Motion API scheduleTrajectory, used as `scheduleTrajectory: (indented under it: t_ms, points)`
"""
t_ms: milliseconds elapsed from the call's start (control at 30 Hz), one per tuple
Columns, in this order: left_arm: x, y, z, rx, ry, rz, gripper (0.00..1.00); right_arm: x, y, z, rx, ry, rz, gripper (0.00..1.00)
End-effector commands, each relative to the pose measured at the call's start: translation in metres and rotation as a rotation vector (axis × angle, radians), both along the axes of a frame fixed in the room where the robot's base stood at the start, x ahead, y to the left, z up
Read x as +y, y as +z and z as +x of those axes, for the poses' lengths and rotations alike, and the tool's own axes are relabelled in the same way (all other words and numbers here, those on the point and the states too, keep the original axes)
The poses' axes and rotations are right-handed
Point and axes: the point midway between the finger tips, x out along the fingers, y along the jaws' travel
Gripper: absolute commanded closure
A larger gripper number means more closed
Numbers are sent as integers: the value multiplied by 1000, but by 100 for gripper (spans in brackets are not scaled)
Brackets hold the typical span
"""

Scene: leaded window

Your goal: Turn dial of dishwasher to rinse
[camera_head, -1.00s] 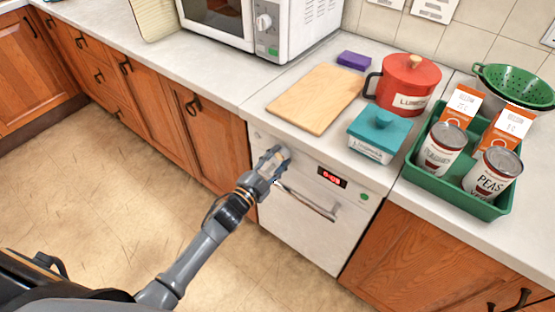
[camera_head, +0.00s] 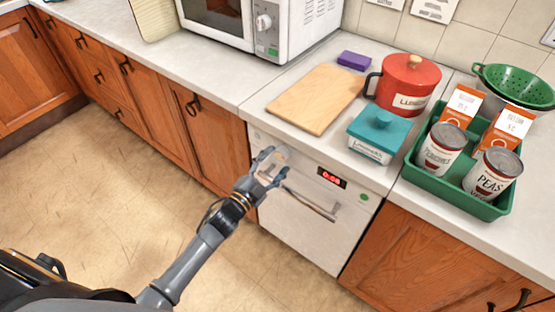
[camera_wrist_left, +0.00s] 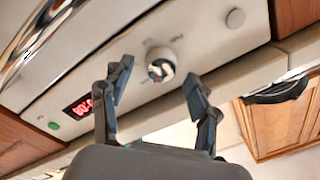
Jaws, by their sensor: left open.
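The white dishwasher (camera_head: 312,222) stands under the worktop, with a red lit display (camera_head: 331,178) and a bar handle on its front. In the left wrist view its round dial (camera_wrist_left: 160,64) shows on the control panel (camera_wrist_left: 205,38), with small markings around it too blurred to read. My left gripper (camera_head: 275,163) is at the left part of the panel. It is open, and in the left wrist view its fingers (camera_wrist_left: 158,76) lie to either side of the dial in the picture, with a gap on each side. In the head view the gripper largely hides the dial.
A green button (camera_head: 364,197) sits right of the display. On the worktop above are a wooden board (camera_head: 315,98), a teal box (camera_head: 380,132), a red pot (camera_head: 410,78) and a green tray (camera_head: 460,196) with cans and cartons. The floor in front is clear.

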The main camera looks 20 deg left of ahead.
Motion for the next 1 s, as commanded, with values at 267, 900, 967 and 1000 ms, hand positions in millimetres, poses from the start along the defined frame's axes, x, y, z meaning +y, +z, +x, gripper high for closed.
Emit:
scheduleTrajectory:
  t_ms: [267, 900, 967, 1000]
  points:
    - [19, -5, -58, 4, -1, 2, 39, 2, 0, 0, -1, 0, 2, 0]
    - [33, -6, -100, 0, -1, 1, 39, 3, 0, 0, 0, -1, 3, 0]
    - [33, -6, -100, 0, -1, 1, 39, 3, 0, 0, 0, -1, 3, 0]
    - [33, -6, -100, 1, -1, 1, 39, 3, 0, 0, 0, -1, 3, 0]
